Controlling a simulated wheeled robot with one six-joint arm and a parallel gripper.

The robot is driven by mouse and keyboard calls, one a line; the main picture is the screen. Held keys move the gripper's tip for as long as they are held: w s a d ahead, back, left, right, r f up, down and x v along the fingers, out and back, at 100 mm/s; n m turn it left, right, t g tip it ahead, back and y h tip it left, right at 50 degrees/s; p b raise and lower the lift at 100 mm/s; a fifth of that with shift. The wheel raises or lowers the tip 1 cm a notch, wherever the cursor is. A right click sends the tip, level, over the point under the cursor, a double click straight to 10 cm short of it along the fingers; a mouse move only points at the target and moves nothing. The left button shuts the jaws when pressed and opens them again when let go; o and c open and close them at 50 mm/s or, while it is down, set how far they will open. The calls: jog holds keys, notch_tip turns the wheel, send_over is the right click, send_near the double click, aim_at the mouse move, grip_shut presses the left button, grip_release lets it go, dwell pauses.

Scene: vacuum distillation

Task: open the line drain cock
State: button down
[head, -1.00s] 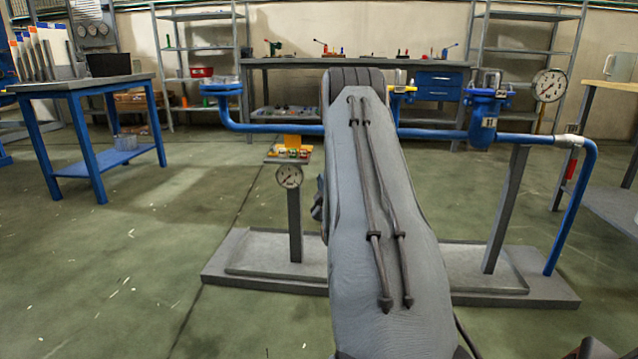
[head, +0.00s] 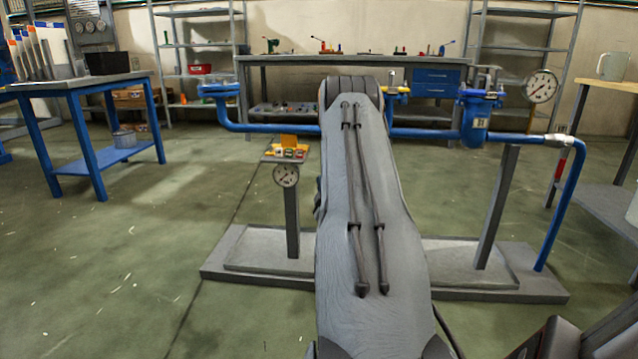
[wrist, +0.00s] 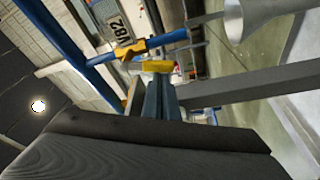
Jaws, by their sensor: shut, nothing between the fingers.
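The blue pipe line (head: 270,128) runs across the head view. A yellow fitting (head: 401,91) shows on it just right of my arm; I cannot tell whether it is the drain cock. In the wrist view a yellow-orange handle (wrist: 131,50) sits on a blue pipe, beside a tag with dark lettering (wrist: 119,26). A second yellow piece (wrist: 157,67) lies just beyond the fingertips; contact cannot be told. My gripper (wrist: 160,82) is shut and empty, pointing towards these parts. In the head view my arm hides the gripper.
A pressure gauge (head: 541,86) and blue strainer-like body (head: 479,112) are at the line's right. A lower gauge (head: 286,174) stands on a post left of my arm. The grey base plate (head: 500,292) lies below. A pale funnel-shaped part (wrist: 245,15) is near in the wrist view.

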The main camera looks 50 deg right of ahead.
jog(key=shift+w+a, duration=0.1)
jog(key=s+a+p, duration=0.5)
jog(key=a, duration=0.2)
jog(key=shift+a, duration=0.4)
jog(key=shift+a+r, duration=0.1)
